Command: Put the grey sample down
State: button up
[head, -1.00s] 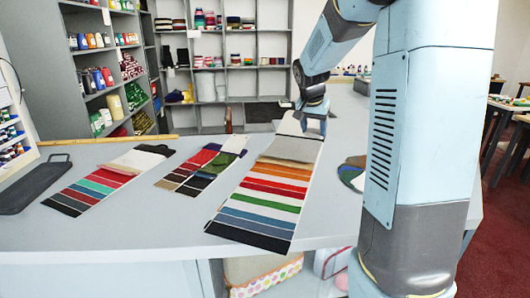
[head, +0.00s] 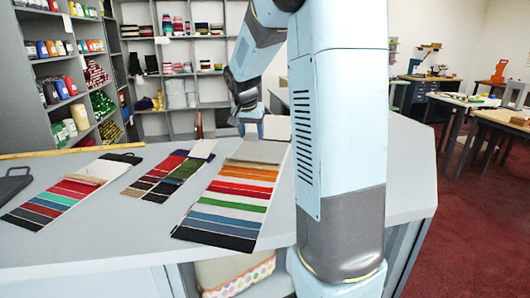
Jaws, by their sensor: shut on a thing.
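The grey sample (head: 258,151) is a flat piece of cloth at the far end of the largest striped card (head: 226,218), above its brown and orange bands. My gripper (head: 249,121) is shut at the sample's far edge, where a pale part rises to the fingers. The sample's near part looks low over the card; I cannot tell how much of it touches. A bare white part of the card shows just right of my gripper.
A middle striped card (head: 167,178) and a left striped card (head: 58,197) lie on the pale counter (head: 110,235). A dark board (head: 12,183) lies at the far left. A wooden yardstick (head: 60,152) runs along the back. Shelves stand behind.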

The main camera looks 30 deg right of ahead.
jog(key=w+d+f, duration=0.4)
jog(key=d, duration=0.3)
send_over(272, 158)
jog(key=a, duration=0.1)
jog(key=f, duration=0.3)
jog(key=s+f, duration=0.1)
jog(key=f, duration=0.1)
jog(key=shift+f, duration=0.15)
jog(key=shift+w+d+f, duration=0.1)
jog(key=shift+w+f, duration=0.05)
jog(key=shift+f, duration=1.6)
jog(key=shift+f, duration=0.1)
jog(key=o, duration=1)
